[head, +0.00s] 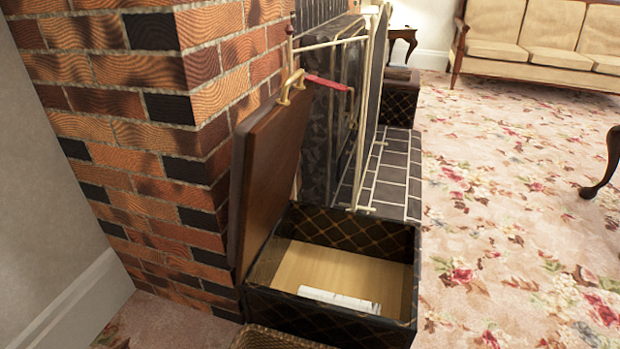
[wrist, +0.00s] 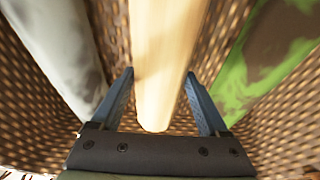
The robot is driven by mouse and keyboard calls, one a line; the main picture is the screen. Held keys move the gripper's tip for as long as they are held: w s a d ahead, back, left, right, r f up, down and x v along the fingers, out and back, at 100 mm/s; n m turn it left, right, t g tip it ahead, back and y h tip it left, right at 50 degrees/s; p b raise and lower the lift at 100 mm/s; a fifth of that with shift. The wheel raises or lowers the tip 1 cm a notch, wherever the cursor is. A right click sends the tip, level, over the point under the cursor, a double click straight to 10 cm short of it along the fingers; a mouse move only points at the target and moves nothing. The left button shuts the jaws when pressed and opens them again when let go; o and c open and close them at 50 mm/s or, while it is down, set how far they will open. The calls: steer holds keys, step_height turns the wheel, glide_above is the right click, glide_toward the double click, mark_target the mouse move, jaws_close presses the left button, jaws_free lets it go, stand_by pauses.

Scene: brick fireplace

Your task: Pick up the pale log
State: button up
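The pale log (wrist: 163,50) is a smooth, cream-coloured length in the middle of the wrist view. It runs from the top edge down to a rounded end near my gripper's palm. My gripper (wrist: 158,78) is open, with one blue-grey finger on each side of the log. Small gaps show between the fingers and the log. How deep the fingers reach along it is hard to tell. In the head view neither the log nor my gripper shows.
A whitish-grey log (wrist: 62,50) lies left and a green-patched log (wrist: 270,50) right, against woven basket walls (wrist: 285,120). In the head view, the basket rim (head: 275,339) shows at the bottom edge, before an open box (head: 330,318).

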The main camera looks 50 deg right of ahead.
jaws_close()
